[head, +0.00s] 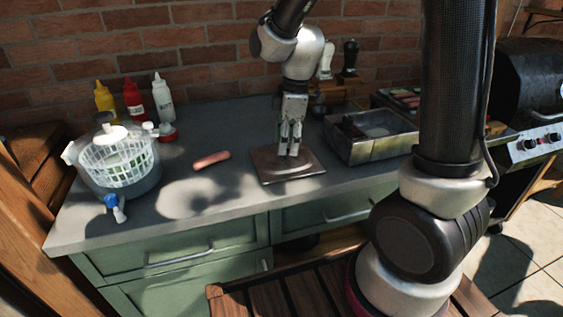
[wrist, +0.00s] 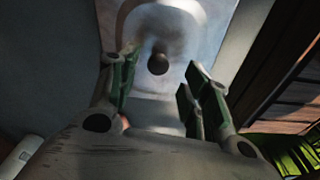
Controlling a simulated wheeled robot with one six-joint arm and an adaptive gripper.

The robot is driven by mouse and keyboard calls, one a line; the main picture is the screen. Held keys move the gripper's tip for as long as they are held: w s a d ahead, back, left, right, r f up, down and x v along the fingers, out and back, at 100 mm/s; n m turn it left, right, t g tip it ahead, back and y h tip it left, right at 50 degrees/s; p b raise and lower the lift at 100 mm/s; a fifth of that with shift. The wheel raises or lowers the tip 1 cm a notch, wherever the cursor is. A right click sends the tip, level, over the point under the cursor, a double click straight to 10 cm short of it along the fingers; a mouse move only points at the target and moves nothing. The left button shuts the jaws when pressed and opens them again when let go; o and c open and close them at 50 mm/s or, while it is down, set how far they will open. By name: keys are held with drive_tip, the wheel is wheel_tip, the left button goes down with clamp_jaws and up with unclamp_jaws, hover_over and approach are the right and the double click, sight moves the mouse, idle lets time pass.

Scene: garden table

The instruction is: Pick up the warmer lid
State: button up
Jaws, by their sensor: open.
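The warmer lid (head: 268,171) looks like a flat, square, dull metal plate lying on the grey counter in the head view. In the wrist view the warmer lid (wrist: 205,45) fills the upper middle, with a dark round knob (wrist: 158,63) on it. My gripper (head: 291,148) is over the lid, fingers pointing down. It is open and empty. In the wrist view my gripper (wrist: 158,88) has one finger on each side, and the knob shows in the gap between them, a little beyond the tips. I cannot tell how far above the lid the tips are.
A metal warmer tray (head: 370,150) stands close to the lid's right. A sausage (head: 211,160) lies to its left. A salad spinner (head: 116,163) and several sauce bottles (head: 134,103) stand farther left. A brick wall (head: 200,45) closes off the back. The counter (head: 220,200) is clear in front.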

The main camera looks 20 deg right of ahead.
sight(286, 156)
wheel_tip(286, 156, down, 4)
drive_tip(key=shift+w+a+r, duration=0.15)
drive_tip(key=shift+c, duration=0.2)
clamp_jaws()
drive_tip(key=shift+r, duration=0.2)
